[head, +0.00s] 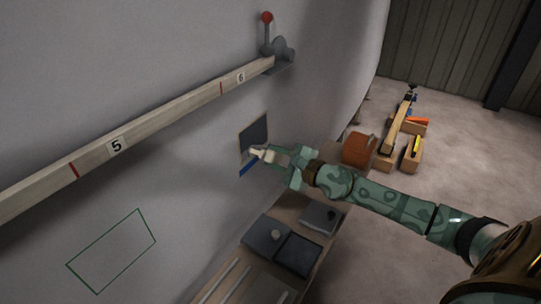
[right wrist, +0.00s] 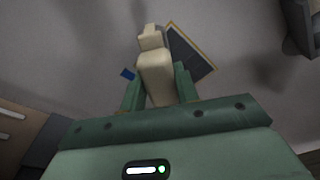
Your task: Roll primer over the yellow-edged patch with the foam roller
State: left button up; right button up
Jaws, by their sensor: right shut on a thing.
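The patch (head: 255,134) is a dark blue-grey rectangle with a thin tan-yellow edge on the pale hull wall. It also shows in the right wrist view (right wrist: 188,52), up and right of the tool. My right gripper (head: 276,156) is shut on a cream tool, seemingly the foam roller (right wrist: 155,75), at the patch's lower right. The tool's end overlaps the patch's lower part in the head view; I cannot tell whether it touches. A small blue piece (head: 243,170) shows just below the patch. My left gripper is not in view.
A numbered rail (head: 170,121) runs along the hull above the patch, with a red-knobbed lever (head: 267,30) at its end. Below, a bench holds dark trays (head: 299,256) and a rust-coloured drum (head: 357,150). A green outline (head: 112,251) is on the hull, lower left. Wooden boxes (head: 411,153) stand right.

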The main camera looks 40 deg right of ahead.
aim_at(279, 158)
jog(key=v, duration=0.2)
jog(key=b+v, duration=0.1)
jog(key=v, duration=0.1)
jog(key=shift+d+f, duration=0.2)
jog(key=shift+f, duration=0.15)
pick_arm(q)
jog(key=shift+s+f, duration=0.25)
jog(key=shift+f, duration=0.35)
pick_arm(e)
jog(key=shift+s+d+r, duration=0.15)
jog(key=shift+s+r, duration=0.1)
jog(key=shift+s, duration=0.15)
pick_arm(q)
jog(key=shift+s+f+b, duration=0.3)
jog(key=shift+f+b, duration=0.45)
jog(key=shift+b, duration=0.25)
pick_arm(e)
jog(key=v, duration=0.4)
jog(key=shift+d+f, duration=0.15)
